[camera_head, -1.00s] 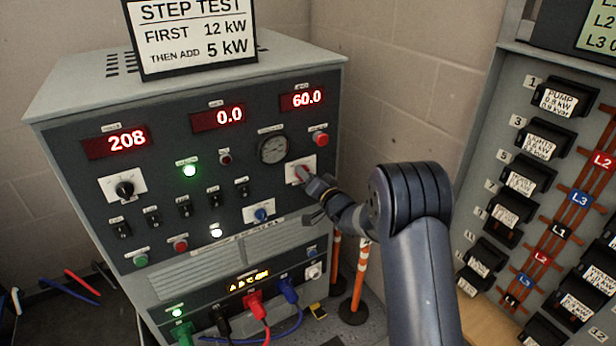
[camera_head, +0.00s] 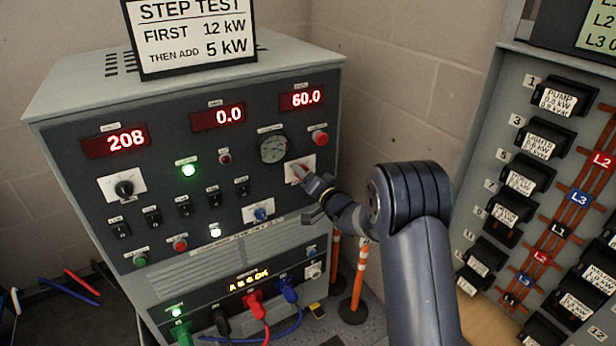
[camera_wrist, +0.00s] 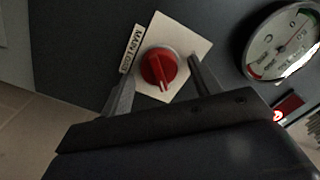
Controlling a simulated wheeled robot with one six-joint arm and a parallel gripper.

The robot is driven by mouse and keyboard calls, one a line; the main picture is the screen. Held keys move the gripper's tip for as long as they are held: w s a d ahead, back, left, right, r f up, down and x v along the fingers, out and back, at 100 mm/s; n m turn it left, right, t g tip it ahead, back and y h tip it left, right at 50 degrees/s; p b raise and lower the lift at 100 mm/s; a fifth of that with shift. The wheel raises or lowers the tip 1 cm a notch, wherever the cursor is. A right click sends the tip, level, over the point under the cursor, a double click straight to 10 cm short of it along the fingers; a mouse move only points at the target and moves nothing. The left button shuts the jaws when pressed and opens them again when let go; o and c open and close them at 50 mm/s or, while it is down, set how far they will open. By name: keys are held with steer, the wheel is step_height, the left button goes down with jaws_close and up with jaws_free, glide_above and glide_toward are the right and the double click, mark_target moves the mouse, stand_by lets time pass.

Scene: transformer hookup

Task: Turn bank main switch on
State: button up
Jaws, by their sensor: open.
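The red rotary main switch (camera_head: 300,171) sits on a white square plate on the right of the grey cabinet front. In the wrist view its red knob (camera_wrist: 158,68) shows close up, with a label starting "MAIN" beside the plate. The knob's pointer aims toward the bottom of that picture. My gripper (camera_wrist: 161,72) is open, with one finger on each side of the knob. I cannot tell whether the fingers touch it. In the head view my gripper (camera_head: 313,184) is at the switch and partly covers its plate.
A round gauge (camera_head: 273,149) is up and left of the switch, with a red button (camera_head: 319,138) above it. A blue knob (camera_head: 260,214) sits lower left. A breaker panel (camera_head: 520,180) stands at the right. Orange-striped posts (camera_head: 358,280) stand below my arm.

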steer(key=shift+s+d, duration=0.1)
steer(key=b+v, duration=0.1)
steer(key=v, duration=0.9)
steer(key=shift+s+d, duration=0.2)
steer(key=shift+s, duration=0.05)
steer(key=p+x, duration=0.1)
steer(key=x, duration=1)
steer(key=shift+s, duration=0.1)
